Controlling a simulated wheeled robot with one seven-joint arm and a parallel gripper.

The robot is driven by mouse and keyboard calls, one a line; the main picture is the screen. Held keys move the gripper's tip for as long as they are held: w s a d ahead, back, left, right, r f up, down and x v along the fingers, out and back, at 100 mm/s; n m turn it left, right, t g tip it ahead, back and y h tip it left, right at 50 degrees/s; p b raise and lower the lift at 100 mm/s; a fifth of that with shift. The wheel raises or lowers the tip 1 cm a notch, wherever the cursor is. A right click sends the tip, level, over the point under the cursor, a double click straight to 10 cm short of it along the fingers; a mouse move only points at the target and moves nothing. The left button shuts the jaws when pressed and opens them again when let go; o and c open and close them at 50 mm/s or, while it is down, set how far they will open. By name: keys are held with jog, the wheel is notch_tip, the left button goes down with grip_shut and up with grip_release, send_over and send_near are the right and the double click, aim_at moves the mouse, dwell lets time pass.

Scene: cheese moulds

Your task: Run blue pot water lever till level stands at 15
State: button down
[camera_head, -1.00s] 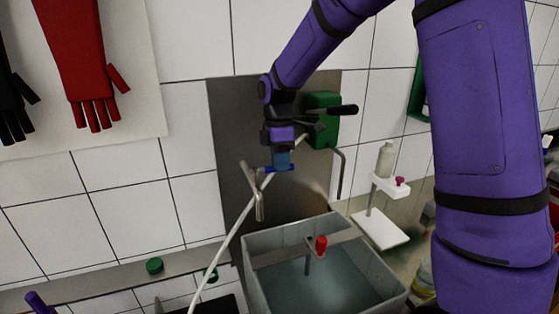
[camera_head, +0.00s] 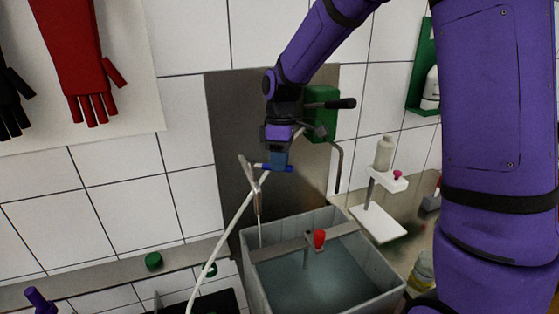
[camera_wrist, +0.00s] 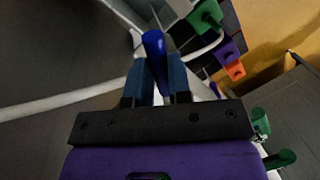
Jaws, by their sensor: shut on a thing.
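My gripper (camera_head: 280,166) is shut on the blue lever (camera_head: 290,169) of a grey water tap (camera_head: 246,172) in front of the steel wall plate. In the wrist view the blue lever (camera_wrist: 154,46) stands up between my two blue-grey fingers. The tap's spout points down over the back left of a grey square vat (camera_head: 256,284). A thin pale stream (camera_head: 260,236) shows below the spout. Water (camera_head: 315,287) lies in the vat. A red-topped float or gauge (camera_head: 319,239) stands at the vat's crossbar. No level figures can be read.
A white hose (camera_head: 228,236) hangs from the tap to the lower left. A green box with a black handle (camera_head: 322,112) is on the wall behind my gripper. A white stand with a bottle (camera_head: 379,224) is right of the vat. A green knob (camera_head: 153,261) sits on the left ledge.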

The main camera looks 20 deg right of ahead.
jog(key=c, duration=1.1)
grip_release()
jog(key=shift+o, duration=0.2)
jog(key=shift+r, duration=0.1)
notch_tip(320, 180, up, 10)
jog(key=w+d, duration=0.1)
jog(key=shift+w+r, duration=0.2)
jog(key=shift+w, duration=0.2)
